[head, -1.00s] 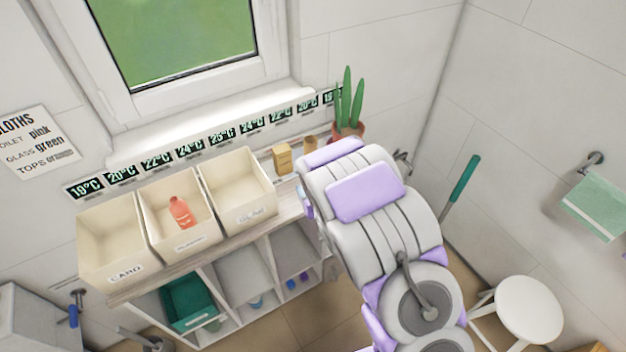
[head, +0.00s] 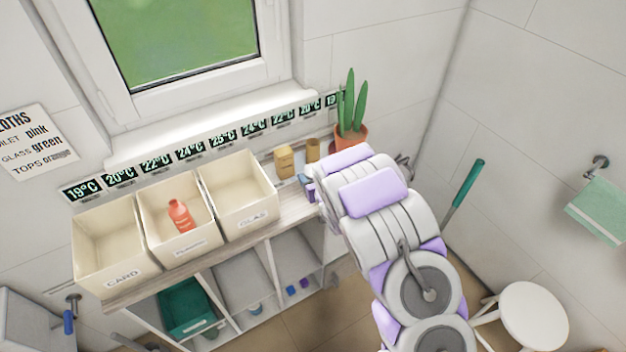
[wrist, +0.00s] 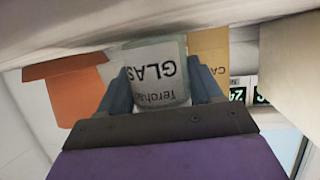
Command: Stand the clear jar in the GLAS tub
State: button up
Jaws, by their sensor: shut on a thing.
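The clear jar (wrist: 160,75) shows in the wrist view with a white label reading GLAS, upside down in the picture. My gripper (wrist: 158,92) is shut on it, with one finger on each side. In the head view my gripper (head: 308,187) is at the back right end of the shelf, right of the GLAS tub (head: 252,222). My arm hides the jar there. The GLAS tub is the right-hand one of three cream tubs and looks empty. I cannot tell whether the jar touches the shelf.
The CARD tub (head: 122,282) looks empty; the middle tub (head: 190,247) holds a red bottle (head: 180,215). A tan box (head: 284,161), a brown container (head: 312,150) and a potted cactus (head: 351,137) stand behind my gripper. A window sill runs along the wall behind.

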jog(key=shift+d+f, duration=0.2)
jog(key=shift+d, duration=0.15)
jog(key=o, duration=1.1)
jog(key=shift+a, duration=0.25)
jog(key=shift+p+v, duration=1.8)
jog(key=shift+v, duration=4.3)
jog(key=shift+w+d, duration=0.1)
jog(key=shift+d, duration=0.1)
